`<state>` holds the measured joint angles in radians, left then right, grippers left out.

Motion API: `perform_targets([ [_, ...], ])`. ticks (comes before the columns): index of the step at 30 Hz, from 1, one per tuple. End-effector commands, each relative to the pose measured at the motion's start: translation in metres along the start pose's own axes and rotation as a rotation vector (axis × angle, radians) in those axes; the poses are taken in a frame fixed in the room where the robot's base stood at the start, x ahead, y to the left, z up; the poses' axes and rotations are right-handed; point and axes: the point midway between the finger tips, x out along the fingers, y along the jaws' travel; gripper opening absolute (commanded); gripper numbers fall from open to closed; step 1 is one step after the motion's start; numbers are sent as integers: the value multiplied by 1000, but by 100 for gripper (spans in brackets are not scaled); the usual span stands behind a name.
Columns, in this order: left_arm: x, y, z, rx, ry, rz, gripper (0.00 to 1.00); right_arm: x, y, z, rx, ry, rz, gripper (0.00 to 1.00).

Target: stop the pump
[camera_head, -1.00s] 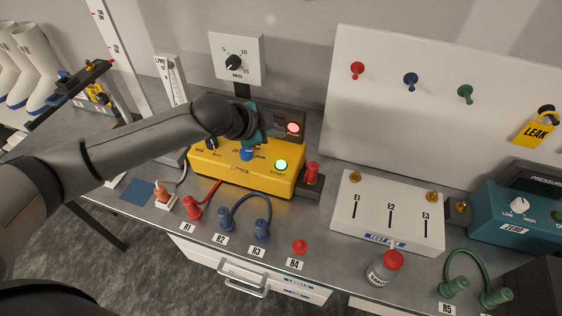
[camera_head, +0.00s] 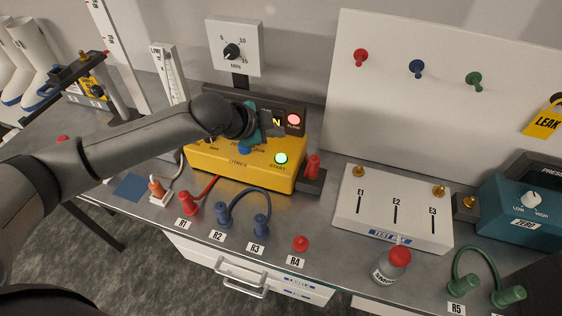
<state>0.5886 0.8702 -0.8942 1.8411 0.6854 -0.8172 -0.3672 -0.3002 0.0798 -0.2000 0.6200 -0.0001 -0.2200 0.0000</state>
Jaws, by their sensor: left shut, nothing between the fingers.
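A yellow unit (camera_head: 222,160) stands at the middle of the bench, with a lit green START button (camera_head: 281,158) on its front. A blue knob (camera_head: 243,149) sits on it, partly covered. Behind it a dark panel (camera_head: 292,104) carries a lit red button (camera_head: 293,119) and a small display (camera_head: 277,121) where a letter N shows; the rest is hidden. My left gripper (camera_head: 252,132), with teal parts, is shut and empty over the unit, in front of the panel and left of the red button. I cannot tell whether it touches anything. My right gripper is out of view.
A red post (camera_head: 313,167) stands right of the unit. Hoses and plugs lie along the front edge, with a red-capped bottle (camera_head: 392,267). A white test box (camera_head: 392,212) and a teal pressure unit (camera_head: 523,207) are at right. A minute dial (camera_head: 232,50) stands behind.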

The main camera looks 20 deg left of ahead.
Motion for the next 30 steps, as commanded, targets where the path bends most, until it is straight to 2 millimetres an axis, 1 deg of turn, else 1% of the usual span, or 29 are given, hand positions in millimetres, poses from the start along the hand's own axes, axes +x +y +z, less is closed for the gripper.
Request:
perform_targets([
  [1, 6, 5, 5, 1, 0, 0, 0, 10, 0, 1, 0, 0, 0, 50],
  [10, 24, 17, 17, 1, 0, -2, 0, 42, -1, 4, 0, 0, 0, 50],
  [15, 36, 26, 26, -2, 0, 1, 0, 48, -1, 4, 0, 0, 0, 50],
  [18, 39, 28, 28, -1, 1, 0, 0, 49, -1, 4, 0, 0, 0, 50],
  [30, 39, 28, 28, 0, 1, 0, 0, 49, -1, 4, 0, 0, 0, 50],
])
